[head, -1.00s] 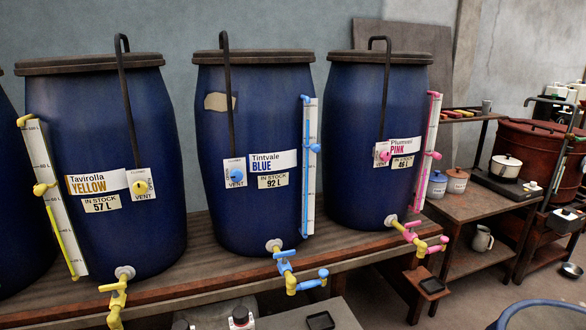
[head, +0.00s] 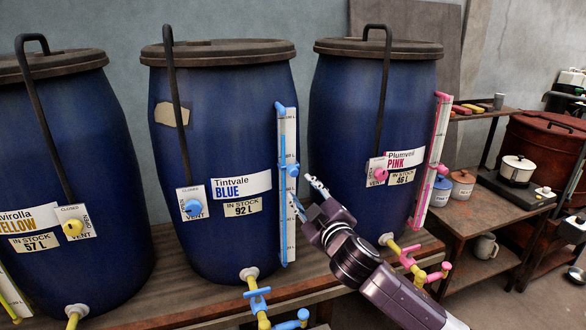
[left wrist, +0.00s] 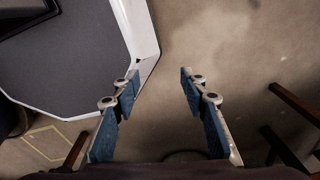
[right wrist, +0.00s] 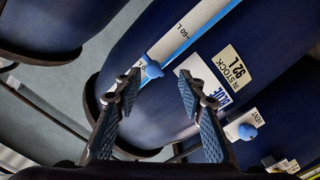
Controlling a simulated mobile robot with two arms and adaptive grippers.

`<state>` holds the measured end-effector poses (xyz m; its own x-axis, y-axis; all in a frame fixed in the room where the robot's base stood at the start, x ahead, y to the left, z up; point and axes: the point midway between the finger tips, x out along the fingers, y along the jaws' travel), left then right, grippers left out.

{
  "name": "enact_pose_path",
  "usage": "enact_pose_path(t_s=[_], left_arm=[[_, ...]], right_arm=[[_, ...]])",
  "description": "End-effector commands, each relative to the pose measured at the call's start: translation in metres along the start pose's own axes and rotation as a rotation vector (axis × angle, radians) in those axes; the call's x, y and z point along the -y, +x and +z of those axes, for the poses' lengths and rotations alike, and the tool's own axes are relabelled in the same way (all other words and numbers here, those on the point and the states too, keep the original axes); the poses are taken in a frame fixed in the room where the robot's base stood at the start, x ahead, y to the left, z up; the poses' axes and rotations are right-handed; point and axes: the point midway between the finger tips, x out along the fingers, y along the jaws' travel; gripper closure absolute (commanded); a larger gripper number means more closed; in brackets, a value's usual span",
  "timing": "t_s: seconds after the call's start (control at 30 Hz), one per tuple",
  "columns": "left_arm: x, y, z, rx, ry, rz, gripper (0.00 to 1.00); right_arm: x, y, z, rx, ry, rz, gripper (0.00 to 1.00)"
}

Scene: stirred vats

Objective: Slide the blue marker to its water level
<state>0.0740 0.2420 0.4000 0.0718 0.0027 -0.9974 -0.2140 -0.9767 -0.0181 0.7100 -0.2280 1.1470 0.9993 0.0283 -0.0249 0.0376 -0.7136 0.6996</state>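The blue marker (head: 293,170) sits on the upright white gauge (head: 290,230) at the right side of the Tintvale BLUE vat (head: 225,120). A thin blue column runs along the gauge and seems to extend above the marker, but its exact top is hard to read. My right gripper (head: 307,195) is open, just right of and slightly below the marker. In the right wrist view, the marker (right wrist: 153,69) shows beyond the gap between the spread fingertips, apart from them. My left gripper (left wrist: 160,82) is open and empty above the floor, away from the vats.
The pink vat (head: 345,110) with its pink gauge (head: 432,165) stands close on the right, behind my right arm. The yellow vat (head: 60,150) stands left. A blue tap (head: 258,300) juts out below the blue vat. A blue vent knob (head: 192,207) is on its front.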

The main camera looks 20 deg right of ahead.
Motion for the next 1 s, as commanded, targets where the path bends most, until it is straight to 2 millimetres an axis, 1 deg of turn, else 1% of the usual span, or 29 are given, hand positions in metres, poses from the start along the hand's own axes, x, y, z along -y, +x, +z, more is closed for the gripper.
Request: enact_pose_path(t_s=[0.03, 0.1, 0.27, 0.4, 0.6, 0.7, 0.83, 1.0], left_arm=[[0.000, -0.001, -0.001, -0.001, 0.000, 0.000, 0.60], [0.001, -0.002, -0.002, -0.003, 0.000, -0.001, 0.60], [0.001, -0.007, -0.015, -0.021, -0.001, -0.001, 0.60], [-0.001, -0.012, -0.025, -0.036, -0.003, 0.002, 0.60], [-0.003, -0.018, -0.025, -0.034, -0.003, 0.004, 0.60], [-0.003, -0.019, -0.023, -0.031, -0.003, 0.004, 0.60], [-0.004, -0.020, -0.019, -0.026, -0.003, 0.005, 0.60], [-0.004, -0.020, -0.017, -0.022, -0.002, 0.005, 0.60]], right_arm=[[-0.007, 0.000, -0.009, -0.015, -0.009, 0.010, 0.63], [-0.011, 0.002, -0.014, -0.024, -0.013, 0.015, 0.63], [-0.013, 0.017, -0.015, -0.024, -0.013, 0.017, 0.63], [-0.013, 0.036, -0.015, -0.023, -0.012, 0.016, 0.63], [-0.013, 0.061, -0.015, -0.023, -0.012, 0.016, 0.63], [-0.012, 0.069, -0.015, -0.023, -0.012, 0.016, 0.63], [-0.012, 0.075, -0.015, -0.023, -0.012, 0.015, 0.63], [-0.011, 0.077, -0.015, -0.023, -0.012, 0.015, 0.63]])
